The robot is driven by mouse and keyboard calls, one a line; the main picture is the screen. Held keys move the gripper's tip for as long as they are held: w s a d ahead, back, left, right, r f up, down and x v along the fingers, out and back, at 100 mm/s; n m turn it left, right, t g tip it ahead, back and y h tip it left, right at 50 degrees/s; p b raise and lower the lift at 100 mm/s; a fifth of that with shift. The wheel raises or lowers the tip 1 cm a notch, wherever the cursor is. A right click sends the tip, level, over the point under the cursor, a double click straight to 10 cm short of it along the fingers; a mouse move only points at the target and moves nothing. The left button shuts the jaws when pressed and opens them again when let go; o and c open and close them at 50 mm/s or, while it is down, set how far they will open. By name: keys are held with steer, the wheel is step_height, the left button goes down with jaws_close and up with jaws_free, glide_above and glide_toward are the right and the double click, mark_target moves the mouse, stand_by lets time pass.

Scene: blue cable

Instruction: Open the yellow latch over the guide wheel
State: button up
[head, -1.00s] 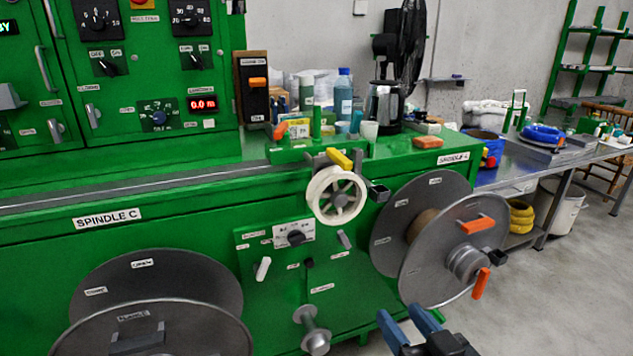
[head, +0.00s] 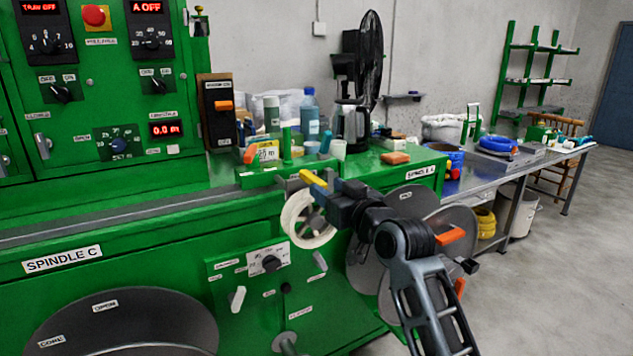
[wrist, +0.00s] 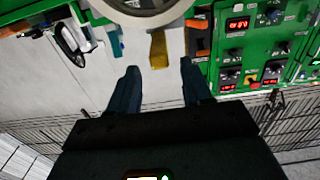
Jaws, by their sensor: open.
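The yellow latch (head: 313,179) sits on top of the white guide wheel (head: 300,222), at the front edge of the green machine. In the wrist view the latch (wrist: 158,48) shows just beyond my fingertips, roughly midway between them, with the guide wheel's rim (wrist: 140,22) at the top. My gripper (wrist: 160,76) is open and empty, with its two blue fingers apart. In the head view my arm reaches up from the lower right, and my gripper (head: 335,190) is right beside the latch. My gripper and wrist hide part of the wheel's right side.
Grey spindle discs (head: 447,232) with orange handles stand right of the wheel, behind my arm.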

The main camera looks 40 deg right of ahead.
mark_target(324, 186)
steer(key=shift+x, duration=2.35)
jaws_close()
